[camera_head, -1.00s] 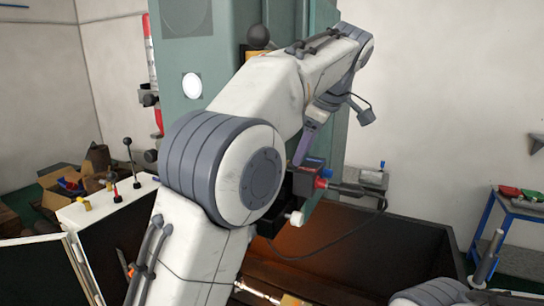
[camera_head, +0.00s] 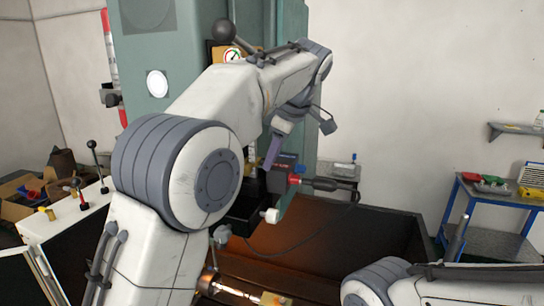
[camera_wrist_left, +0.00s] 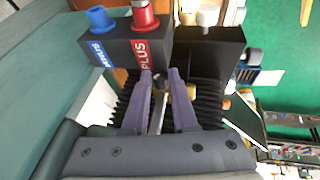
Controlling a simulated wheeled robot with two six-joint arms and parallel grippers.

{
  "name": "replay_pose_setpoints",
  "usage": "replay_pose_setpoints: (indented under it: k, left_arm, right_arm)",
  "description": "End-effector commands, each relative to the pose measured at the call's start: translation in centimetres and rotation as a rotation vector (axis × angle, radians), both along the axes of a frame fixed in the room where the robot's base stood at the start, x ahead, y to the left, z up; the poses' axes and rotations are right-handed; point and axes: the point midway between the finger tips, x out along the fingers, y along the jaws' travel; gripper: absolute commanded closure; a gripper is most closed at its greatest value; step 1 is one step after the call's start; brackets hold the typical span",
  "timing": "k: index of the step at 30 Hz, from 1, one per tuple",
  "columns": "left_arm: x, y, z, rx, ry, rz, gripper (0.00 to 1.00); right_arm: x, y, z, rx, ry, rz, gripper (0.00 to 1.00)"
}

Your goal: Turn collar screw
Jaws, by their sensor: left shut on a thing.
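My left gripper (camera_wrist_left: 161,78) has purple fingers closed around a slim grey metal piece (camera_wrist_left: 159,90) below a dark block (camera_wrist_left: 125,52). I cannot tell whether that piece is the collar screw. The block has blue MINUS and red PLUS labels and blue and red plugs. In the head view a purple finger of my left gripper (camera_head: 272,151) reaches down beside this block (camera_head: 281,174); its tips are hidden there. My right arm enters at the lower right of the head view, with its gripper out of view.
A green machine column (camera_head: 180,55) stands behind my left arm. A rust-brown trough (camera_head: 330,232) lies below, with a cable across it. A blue-framed table (camera_head: 500,198) with small coloured items stands at right. A white cabinet with levers (camera_head: 70,215) is at left.

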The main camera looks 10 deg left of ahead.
Motion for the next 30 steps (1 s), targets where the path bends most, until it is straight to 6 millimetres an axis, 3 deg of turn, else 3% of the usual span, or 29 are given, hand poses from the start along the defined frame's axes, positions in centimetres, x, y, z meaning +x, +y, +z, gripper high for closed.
replay_pose_setpoints:
  k: [20,21,23,30]
  left_arm:
    - [0.26,0.06,0.08,0.021,0.106,0.000,1.00]
    - [0.25,0.07,0.07,0.021,0.106,0.000,0.62]
    - [0.25,0.06,0.07,0.021,0.106,0.000,0.44]
    - [0.23,0.02,0.07,0.021,0.106,0.000,0.44]
  right_arm:
    - [0.00,0.00,0.01,0.000,0.000,0.000,0.39]
    - [0.00,0.00,0.00,0.000,0.000,0.000,0.39]
    - [0.00,0.00,0.00,0.000,0.000,0.000,0.39]
    - [0.00,0.00,0.00,0.000,0.000,0.000,0.39]
